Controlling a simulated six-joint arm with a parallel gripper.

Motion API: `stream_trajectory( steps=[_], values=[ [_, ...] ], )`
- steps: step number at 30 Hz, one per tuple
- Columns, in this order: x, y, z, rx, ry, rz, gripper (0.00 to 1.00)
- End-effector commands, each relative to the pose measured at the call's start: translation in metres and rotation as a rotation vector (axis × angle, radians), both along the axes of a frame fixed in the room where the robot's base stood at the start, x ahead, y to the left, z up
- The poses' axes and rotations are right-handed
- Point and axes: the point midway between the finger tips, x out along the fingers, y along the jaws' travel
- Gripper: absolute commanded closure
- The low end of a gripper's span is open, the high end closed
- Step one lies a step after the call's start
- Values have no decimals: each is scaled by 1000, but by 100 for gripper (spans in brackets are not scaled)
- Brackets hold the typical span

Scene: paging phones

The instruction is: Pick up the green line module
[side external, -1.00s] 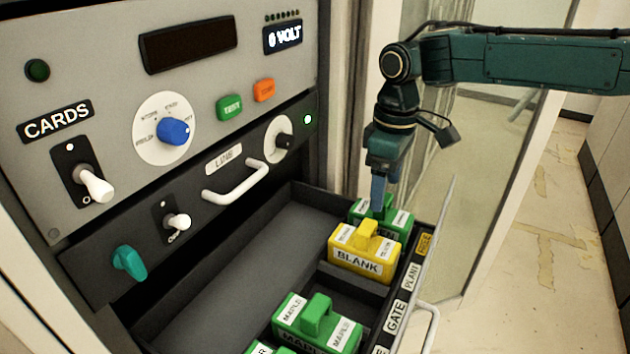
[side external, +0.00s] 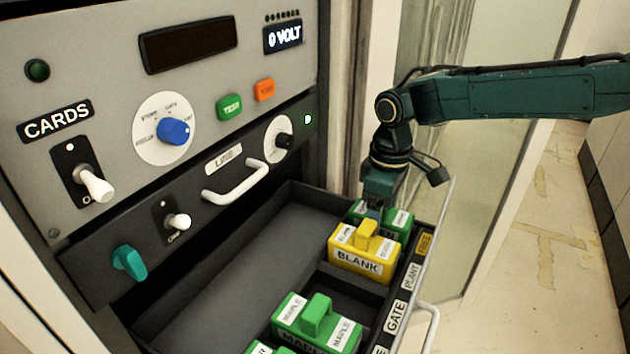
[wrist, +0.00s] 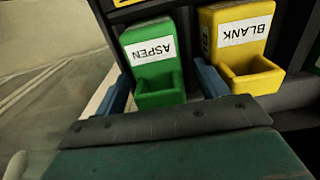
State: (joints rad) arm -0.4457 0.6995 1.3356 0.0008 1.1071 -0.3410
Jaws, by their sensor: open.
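A green line module (side external: 400,221) sits at the far end of the open drawer, partly hidden behind a yellow BLANK module (side external: 363,263). In the wrist view this green module (wrist: 155,85) reads ASPEN, upside down. My gripper (side external: 378,207) is down at the green module. In the wrist view my gripper's two blue fingers (wrist: 163,88) are apart, one on each side of the module; the right one lies between it and the yellow module (wrist: 250,82). I cannot tell whether the fingers touch it. A green MAPLE module (side external: 290,311) stands nearer in the drawer, with another green module (side external: 266,350) cut off below.
The drawer (side external: 225,265) has a bare floor on its left side. Slot labels such as GATE (side external: 396,318) and PLANT line its right edge, beside a metal handle (side external: 430,318). The control panel (side external: 75,35) with knobs and switches rises behind the drawer.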

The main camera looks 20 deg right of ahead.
Motion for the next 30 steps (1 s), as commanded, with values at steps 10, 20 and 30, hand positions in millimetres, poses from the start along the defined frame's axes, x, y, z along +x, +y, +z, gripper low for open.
stream_trajectory(
  steps=[10, 20, 30],
  values=[
    [0, 0, -2, 1, -1, 0, 27],
    [0, 0, -1, 1, -1, 0, 57],
    [0, 0, -1, 1, -2, 0, 85]
  ],
)
